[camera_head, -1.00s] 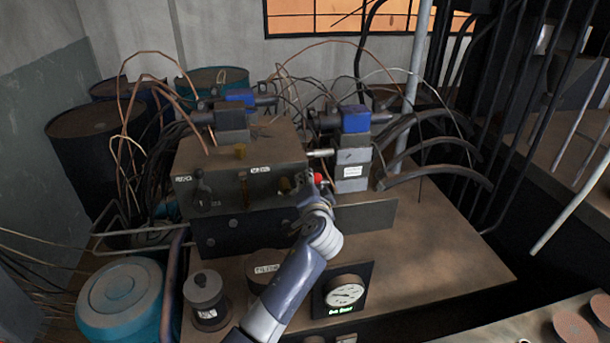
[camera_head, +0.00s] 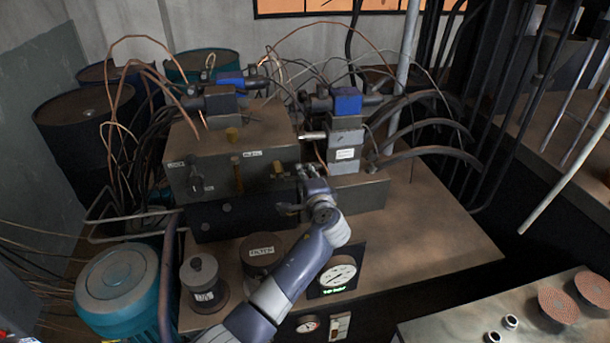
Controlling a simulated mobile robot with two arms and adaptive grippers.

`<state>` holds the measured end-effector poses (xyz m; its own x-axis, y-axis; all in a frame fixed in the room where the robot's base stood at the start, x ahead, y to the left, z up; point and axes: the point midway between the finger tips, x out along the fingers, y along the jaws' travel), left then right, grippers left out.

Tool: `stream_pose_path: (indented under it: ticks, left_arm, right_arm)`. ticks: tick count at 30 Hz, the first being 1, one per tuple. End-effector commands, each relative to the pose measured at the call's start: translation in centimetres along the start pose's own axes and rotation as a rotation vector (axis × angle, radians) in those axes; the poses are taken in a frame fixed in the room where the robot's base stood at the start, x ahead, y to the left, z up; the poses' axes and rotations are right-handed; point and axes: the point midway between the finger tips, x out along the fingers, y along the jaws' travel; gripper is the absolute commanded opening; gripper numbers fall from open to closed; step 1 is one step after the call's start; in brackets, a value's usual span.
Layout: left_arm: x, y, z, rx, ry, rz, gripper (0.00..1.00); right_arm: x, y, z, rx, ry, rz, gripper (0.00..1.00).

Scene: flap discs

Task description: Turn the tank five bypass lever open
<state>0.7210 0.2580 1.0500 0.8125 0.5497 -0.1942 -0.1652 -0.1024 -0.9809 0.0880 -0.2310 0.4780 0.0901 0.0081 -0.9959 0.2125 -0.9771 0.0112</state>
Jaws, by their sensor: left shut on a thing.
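The valve block (camera_head: 225,150) is a brown metal box on the bench, with small labels on its front and top edge. A black lever (camera_head: 195,180) sits at its left front and an upright brownish handle (camera_head: 238,172) near its middle. A brass fitting (camera_head: 279,168) shows at its right. My left gripper (camera_head: 300,190) is at the block's right front corner, shut on a lever there, which its own fingers and wrist mostly hide. I cannot read which label belongs to that lever. My right gripper is out of view.
A blue-topped solenoid valve (camera_head: 347,128) with hoses stands just right of the block. A round gauge (camera_head: 338,273) and a dark labelled pot (camera_head: 262,250) are in front. A teal drum (camera_head: 120,285) is at the left. Flap discs (camera_head: 565,304) lie at lower right.

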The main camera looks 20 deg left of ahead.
Motion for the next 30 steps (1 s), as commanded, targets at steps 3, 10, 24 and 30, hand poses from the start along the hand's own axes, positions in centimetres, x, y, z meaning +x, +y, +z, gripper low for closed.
stream_pose_path:
  ticks: [3,10,24,30]
  left_arm:
    - [0.0,0.5,0.1,0.012,-0.005,0.007,0.00]
    - [0.0,0.6,0.1,0.013,-0.006,0.009,0.00]
    - [0.0,0.3,0.1,0.009,-0.003,0.004,0.46]
    - [-1.3,0.3,0.0,0.007,-0.002,0.004,0.46]
  right_arm:
    - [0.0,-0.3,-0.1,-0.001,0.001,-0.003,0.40]
    - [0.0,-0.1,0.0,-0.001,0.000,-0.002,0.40]
    - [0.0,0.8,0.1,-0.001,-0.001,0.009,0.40]
    - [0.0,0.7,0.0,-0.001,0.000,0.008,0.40]
